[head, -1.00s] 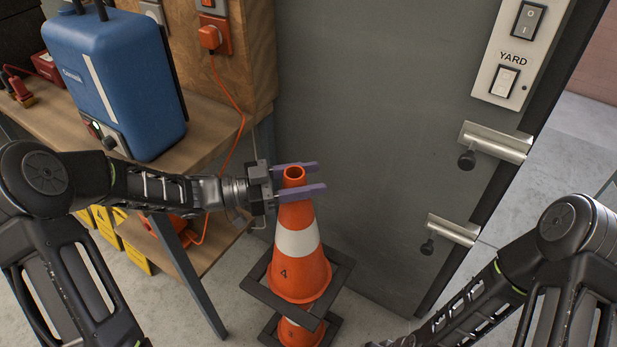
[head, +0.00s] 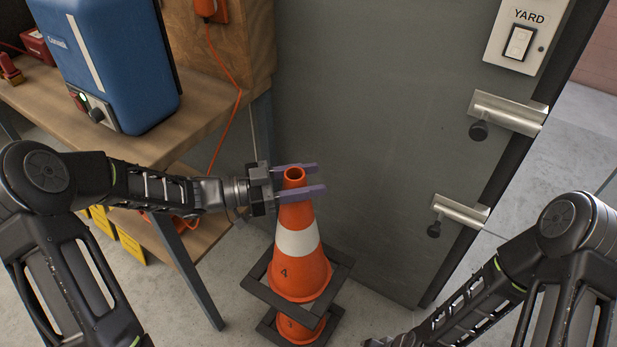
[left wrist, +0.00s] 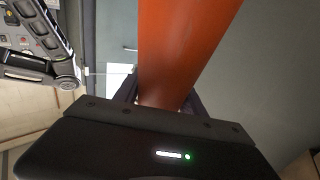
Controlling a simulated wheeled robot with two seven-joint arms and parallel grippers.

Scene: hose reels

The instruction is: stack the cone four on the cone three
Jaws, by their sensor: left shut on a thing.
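Cone four (head: 288,272), orange with a white band and a black 4, is upright in my left gripper (head: 308,179). The purple fingers are shut around its top, just below the open tip. Its dark square base frame (head: 325,303) is above cone three (head: 300,328), with a gap between the two bases. Cone three stands on the floor; only its lower orange part and dark base show, as cone four hides its upper part. In the left wrist view, the orange side of cone four (left wrist: 185,50) runs between the fingers. My right gripper is out of view.
A grey door (head: 375,130) with metal brackets (head: 460,210) is behind and right of the cones. A wooden bench (head: 175,130) with a blue case (head: 105,65) is at the left. An orange cable (head: 228,130) hangs beside it. Bare floor lies around the cones.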

